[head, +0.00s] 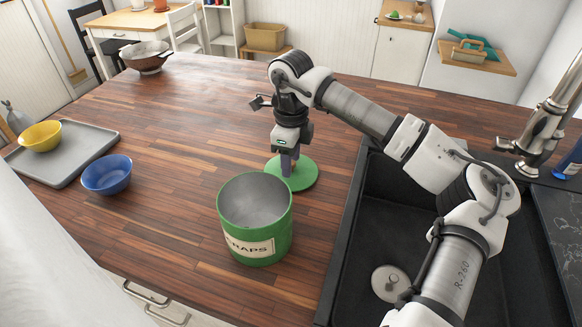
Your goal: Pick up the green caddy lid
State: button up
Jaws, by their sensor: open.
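The green caddy lid (304,180) is a round green disc lying flat on the wooden counter, just behind the caddy. My gripper (287,168) points straight down over the lid's left part, with its fingers at or just above the lid's middle. The gripper is open, but the fingers overlap in this view and hide any knob on the lid. I cannot tell whether they touch it. The green caddy (262,245), labelled "SCRAPS" in part, stands upright and open in front of the lid and looks empty inside.
A black sink (345,262) with a tap (541,125) lies to the right, under my arm. A blue bowl (107,177) and a grey tray (88,152) holding a yellow bowl (41,137) are at the left. A colander (147,60) stands at the back left. The counter's middle is clear.

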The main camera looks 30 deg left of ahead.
jog(key=shift+f, duration=0.1)
jog(key=shift+c, duration=0.3)
grip_shut()
